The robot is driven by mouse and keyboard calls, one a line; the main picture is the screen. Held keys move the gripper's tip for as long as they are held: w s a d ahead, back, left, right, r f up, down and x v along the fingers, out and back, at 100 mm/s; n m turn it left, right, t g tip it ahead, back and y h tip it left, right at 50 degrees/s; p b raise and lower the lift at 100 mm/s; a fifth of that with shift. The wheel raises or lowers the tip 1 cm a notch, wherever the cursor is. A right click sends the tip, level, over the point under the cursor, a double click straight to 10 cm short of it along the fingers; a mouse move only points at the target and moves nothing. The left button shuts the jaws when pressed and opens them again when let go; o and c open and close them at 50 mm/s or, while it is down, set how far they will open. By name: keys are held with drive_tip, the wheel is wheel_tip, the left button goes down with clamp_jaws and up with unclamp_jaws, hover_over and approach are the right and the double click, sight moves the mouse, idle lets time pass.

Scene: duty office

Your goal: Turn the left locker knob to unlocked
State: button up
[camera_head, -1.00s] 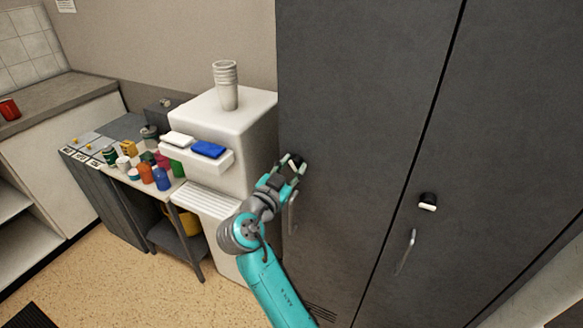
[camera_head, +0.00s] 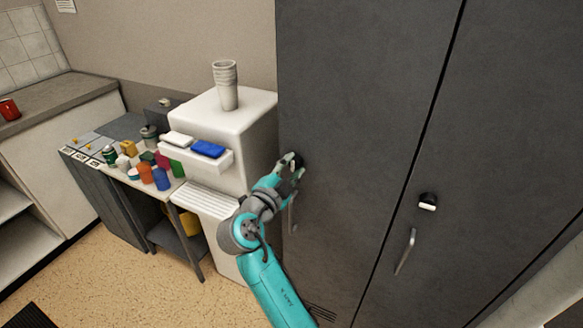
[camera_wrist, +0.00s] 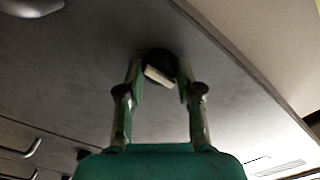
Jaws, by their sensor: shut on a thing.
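The left locker knob (camera_wrist: 158,74) is a dark round base with a pale bar grip, on the grey left locker door (camera_head: 345,90). In the wrist view it sits between my gripper's fingertips (camera_wrist: 160,78), and its pale bar looks tilted. In the head view my gripper (camera_head: 290,166) is at the left knob and hides much of it. My gripper is shut on the knob. The right locker knob (camera_head: 428,201), dark with a pale bar, is on the right door, clear of my arm.
A vertical handle (camera_head: 292,214) is just below my gripper on the left door; another handle (camera_head: 405,251) is on the right door. A table with several coloured containers (camera_head: 145,172) is further left.

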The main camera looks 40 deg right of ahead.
idle(0.4)
drive_tip(key=o, duration=1.2)
drive_tip(key=shift+c, duration=0.2)
drive_tip(key=v, duration=1.2)
